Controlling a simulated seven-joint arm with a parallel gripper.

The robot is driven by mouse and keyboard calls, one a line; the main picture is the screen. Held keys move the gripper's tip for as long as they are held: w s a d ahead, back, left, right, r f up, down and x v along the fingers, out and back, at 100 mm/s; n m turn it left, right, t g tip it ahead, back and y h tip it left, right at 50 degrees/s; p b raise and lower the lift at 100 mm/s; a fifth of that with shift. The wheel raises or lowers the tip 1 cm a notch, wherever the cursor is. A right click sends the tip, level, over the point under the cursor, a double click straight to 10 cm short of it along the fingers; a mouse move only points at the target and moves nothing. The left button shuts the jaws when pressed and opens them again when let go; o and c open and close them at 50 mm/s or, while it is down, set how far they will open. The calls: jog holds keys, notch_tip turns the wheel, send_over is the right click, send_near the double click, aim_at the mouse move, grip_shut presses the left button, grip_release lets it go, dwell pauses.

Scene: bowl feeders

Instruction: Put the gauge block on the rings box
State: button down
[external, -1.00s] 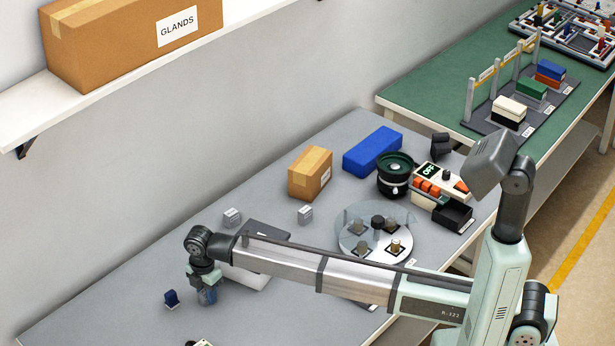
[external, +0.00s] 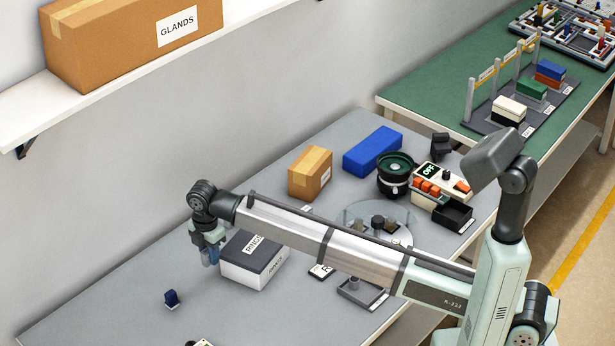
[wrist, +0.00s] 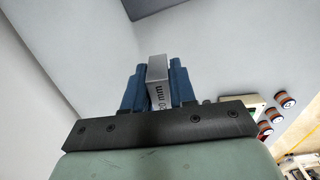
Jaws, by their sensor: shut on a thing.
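The gauge block (wrist: 158,82) is a grey metal block marked "20 mm", seen in the wrist view between the blue fingers. My gripper (external: 210,257) is shut on it and hangs above the table just left of the rings box; it also shows in the wrist view (wrist: 158,90). In the external view the block itself cannot be made out between the fingers. The rings box (external: 246,272) is white with a dark grey lid and reads "RINGS" on top. Part of its lid is behind my arm. I see nothing on the visible lid.
A small navy object (external: 171,299) stands on the table to the front left. A cardboard box (external: 304,178), a blue box (external: 373,152), a dark bowl feeder (external: 394,180) and a control box (external: 438,185) stand farther back. The left front table is mostly clear.

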jog(key=w+d+r+m, duration=0.1)
jog(key=w+d+r, duration=0.45)
jog(key=w, duration=0.35)
notch_tip(320, 180, up, 2)
jog(key=r, duration=0.1)
send_over(255, 242)
jog(key=shift+f, duration=5.2)
jog(key=c, duration=0.9)
grip_release()
jog(key=shift+f, duration=0.1)
notch_tip(255, 242, up, 12)
jog(key=shift+r, duration=0.1)
